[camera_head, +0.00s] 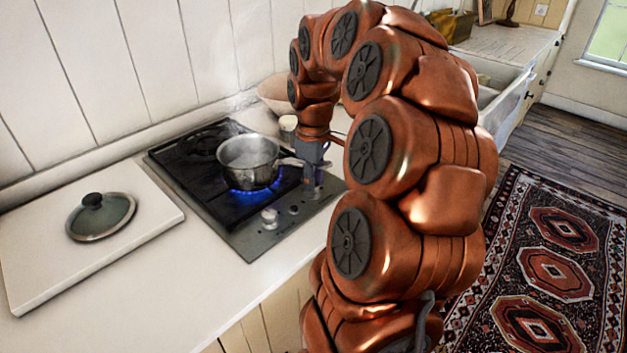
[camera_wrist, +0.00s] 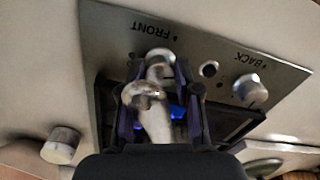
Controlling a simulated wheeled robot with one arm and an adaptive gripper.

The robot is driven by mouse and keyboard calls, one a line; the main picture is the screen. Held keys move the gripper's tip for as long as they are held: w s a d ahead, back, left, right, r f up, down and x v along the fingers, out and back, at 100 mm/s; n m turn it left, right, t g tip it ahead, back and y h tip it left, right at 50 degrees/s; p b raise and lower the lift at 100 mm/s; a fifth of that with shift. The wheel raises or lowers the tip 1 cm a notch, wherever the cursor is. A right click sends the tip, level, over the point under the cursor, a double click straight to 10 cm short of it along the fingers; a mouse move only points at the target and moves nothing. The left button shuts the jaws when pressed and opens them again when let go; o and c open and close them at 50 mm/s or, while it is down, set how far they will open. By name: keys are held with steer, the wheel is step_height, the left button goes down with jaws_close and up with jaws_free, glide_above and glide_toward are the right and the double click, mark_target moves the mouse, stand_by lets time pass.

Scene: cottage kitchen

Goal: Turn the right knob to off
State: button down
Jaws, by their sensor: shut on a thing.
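The hob (camera_head: 250,247) has knobs along its front edge. The right knob, by the word FRONT, shows between my fingertips in the wrist view (camera_wrist: 160,55). My gripper (camera_head: 312,190) reaches down at the hob's front right corner and is shut on that knob; its fingers (camera_wrist: 159,70) flank it. The fingers hide the knob in the head view, and its pointing direction cannot be told. The left knob (camera_head: 270,218), by the word BACK, also shows in the wrist view (camera_wrist: 250,90). A blue flame (camera_head: 247,186) burns under the pot.
The steel pot (camera_head: 248,160) stands on the front burner. Its handle (camera_wrist: 152,115) runs close to my gripper, between the fingers in the wrist view. A lid (camera_head: 101,216) lies on a white board (camera_head: 150,222) at left. A bowl (camera_head: 272,95) stands behind my gripper.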

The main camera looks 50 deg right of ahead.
steer(key=c, duration=0.8)
jaws_free()
steer(key=shift+r, duration=6)
